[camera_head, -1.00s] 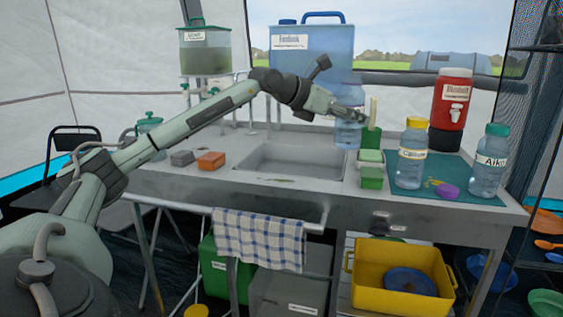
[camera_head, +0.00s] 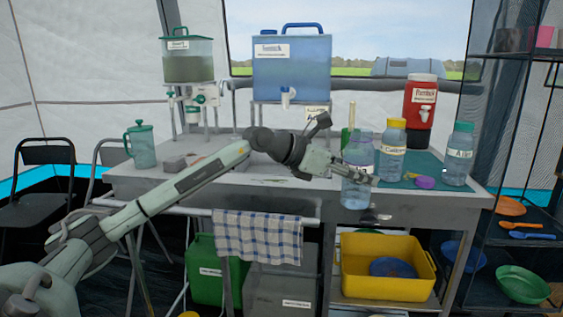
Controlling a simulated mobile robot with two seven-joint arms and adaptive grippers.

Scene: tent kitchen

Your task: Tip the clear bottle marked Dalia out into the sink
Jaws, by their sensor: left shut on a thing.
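My left gripper (camera_head: 364,175) is shut on a clear bottle (camera_head: 355,194) with bluish contents. The bottle is upright, to the right of the sink and at the counter's front edge in the picture. No name can be read on it, since the fingers cross its middle. The sink (camera_head: 265,170) lies to the left of the bottle, largely hidden behind my left arm. My right gripper is not in view.
Two labelled bottles, one yellow-capped (camera_head: 392,150) and one teal-capped (camera_head: 458,158), stand on the green mat (camera_head: 408,183) at right with a purple lid (camera_head: 425,182). A red dispenser (camera_head: 420,104) stands behind. A green-lidded jug (camera_head: 140,147) stands at left.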

